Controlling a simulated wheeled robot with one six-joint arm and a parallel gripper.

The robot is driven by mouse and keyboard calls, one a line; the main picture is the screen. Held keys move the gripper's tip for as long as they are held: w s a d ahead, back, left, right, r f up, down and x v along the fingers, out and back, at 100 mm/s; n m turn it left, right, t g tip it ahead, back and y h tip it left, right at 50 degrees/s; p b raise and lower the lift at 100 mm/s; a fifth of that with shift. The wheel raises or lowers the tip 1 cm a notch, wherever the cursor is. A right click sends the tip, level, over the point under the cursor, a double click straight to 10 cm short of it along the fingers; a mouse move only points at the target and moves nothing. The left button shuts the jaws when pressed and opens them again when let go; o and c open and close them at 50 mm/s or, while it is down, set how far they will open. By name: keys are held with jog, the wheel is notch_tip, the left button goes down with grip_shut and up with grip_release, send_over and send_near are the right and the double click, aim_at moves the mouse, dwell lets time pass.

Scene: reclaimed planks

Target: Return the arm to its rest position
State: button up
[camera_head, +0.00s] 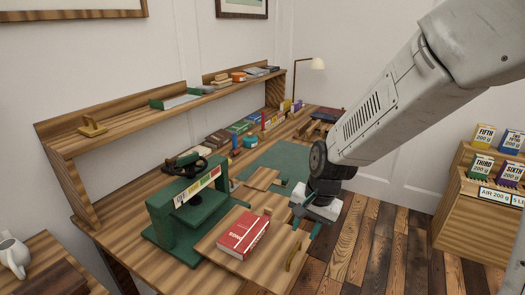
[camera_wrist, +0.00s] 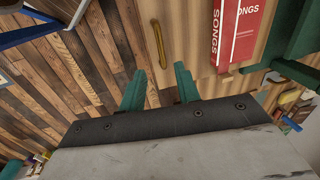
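My gripper (camera_head: 308,218) hangs at the end of my arm, near the right front edge of the wooden workbench (camera_head: 180,259). In the wrist view its two green fingers (camera_wrist: 160,92) stand apart with nothing between them. A red book (camera_head: 243,234) marked "SONGS" lies on a wooden board (camera_head: 222,255) with a brass handle (camera_head: 294,251), to the left of my gripper. The book (camera_wrist: 240,30) and the handle (camera_wrist: 159,44) also show in the wrist view, ahead of the fingers.
A green press (camera_head: 175,215) with a hand wheel stands left of the book. A shelf (camera_head: 130,117) runs along the back wall above the bench. A cabinet (camera_head: 475,225) with labelled packets stands at right. The plank floor (camera_head: 375,245) between bench and cabinet is clear.

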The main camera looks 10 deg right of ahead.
jog(key=s+d+r+n+h, duration=0.1)
jog(key=s+d+r+n, duration=0.2)
jog(key=s+d+r, duration=0.2)
jog(key=s+d+r+n, duration=0.3)
jog(key=s+d+r, duration=0.2)
jog(key=s+r, duration=0.6)
jog(key=s, duration=0.6)
jog(key=shift+d+r+n+h, duration=0.25)
jog(key=shift+r+n+h, duration=0.05)
jog(key=shift+h, duration=0.1)
